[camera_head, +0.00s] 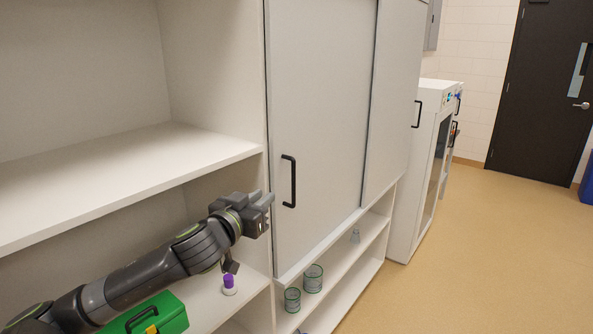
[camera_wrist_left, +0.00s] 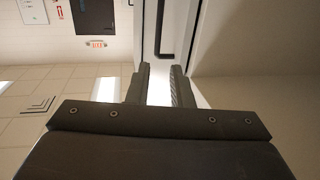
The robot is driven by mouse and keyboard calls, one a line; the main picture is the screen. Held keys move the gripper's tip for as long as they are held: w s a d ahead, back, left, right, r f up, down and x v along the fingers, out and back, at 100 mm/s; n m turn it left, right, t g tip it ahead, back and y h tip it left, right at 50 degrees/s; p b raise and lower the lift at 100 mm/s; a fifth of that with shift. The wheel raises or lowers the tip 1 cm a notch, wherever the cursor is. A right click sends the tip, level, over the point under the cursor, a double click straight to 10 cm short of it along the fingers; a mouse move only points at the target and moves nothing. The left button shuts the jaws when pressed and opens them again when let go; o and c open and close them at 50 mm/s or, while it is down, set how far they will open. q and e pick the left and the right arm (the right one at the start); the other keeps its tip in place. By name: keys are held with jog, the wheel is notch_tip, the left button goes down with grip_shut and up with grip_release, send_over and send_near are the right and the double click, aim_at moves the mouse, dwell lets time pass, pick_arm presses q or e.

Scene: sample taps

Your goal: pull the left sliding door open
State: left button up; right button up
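The left sliding door (camera_head: 325,95) is a pale grey panel in the white cabinet. It has a black vertical bar handle (camera_head: 293,182) near its left edge. My left gripper (camera_head: 268,200) is just left of the handle and slightly lower, apart from it. In the left wrist view, its two fingers (camera_wrist_left: 160,85) stand apart with nothing between them. The black handle (camera_wrist_left: 166,40) shows beyond the fingertips, in front of the gap. My right gripper is in neither view.
A second sliding door (camera_head: 395,95) with its own handle (camera_head: 417,114) is to the right. Open shelves are left and below. A green toolbox (camera_head: 165,318), a purple-capped bottle (camera_head: 229,284) and glass beakers (camera_head: 313,279) stand on lower shelves. The floor (camera_head: 480,260) at right is clear.

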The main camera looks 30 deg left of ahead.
pick_arm(q)
jog(key=r, duration=0.1)
jog(key=p, duration=0.5)
send_near(297, 168)
jog(key=w, duration=0.1)
jog(key=w+d+r, duration=0.1)
jog(key=w, duration=0.1)
jog(key=w+r, duration=0.1)
jog(key=w, duration=0.1)
jog(key=shift+w+d+r, duration=0.1)
jog(key=shift+d+r, duration=0.05)
jog(key=shift+d, duration=0.2)
grip_shut()
